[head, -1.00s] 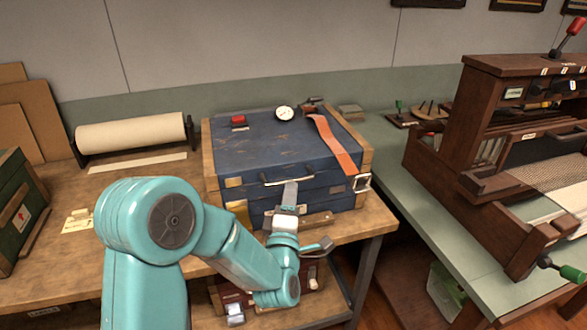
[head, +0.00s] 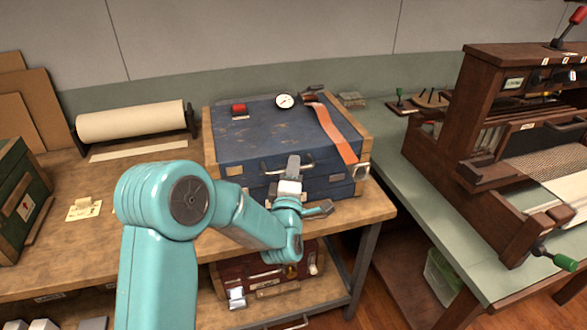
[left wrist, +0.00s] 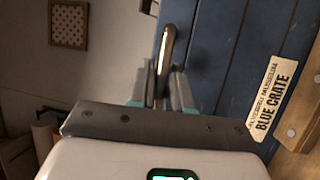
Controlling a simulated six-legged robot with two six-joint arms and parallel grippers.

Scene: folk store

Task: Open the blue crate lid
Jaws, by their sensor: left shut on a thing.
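The blue crate (head: 225,146) stands on the wooden bench, with its flat, scuffed blue lid (head: 270,128) looking level and down. A metal bar handle (head: 272,170) is on the lid's front. My left gripper (head: 293,165) is at this handle in front of the crate. In the left wrist view, my left gripper (left wrist: 163,82) is shut on the handle (left wrist: 166,45), whose bar stands between the fingers. A white "BLUE CRATE" label (left wrist: 270,98) shows beside it. The right gripper is not in view.
An orange strap (head: 333,132), a white dial (head: 285,101) and a red block (head: 239,109) lie on the lid. A paper roll (head: 130,121) and green crate (head: 20,195) are to the left. A wooden loom (head: 480,130) stands right. A red case (head: 275,280) sits below.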

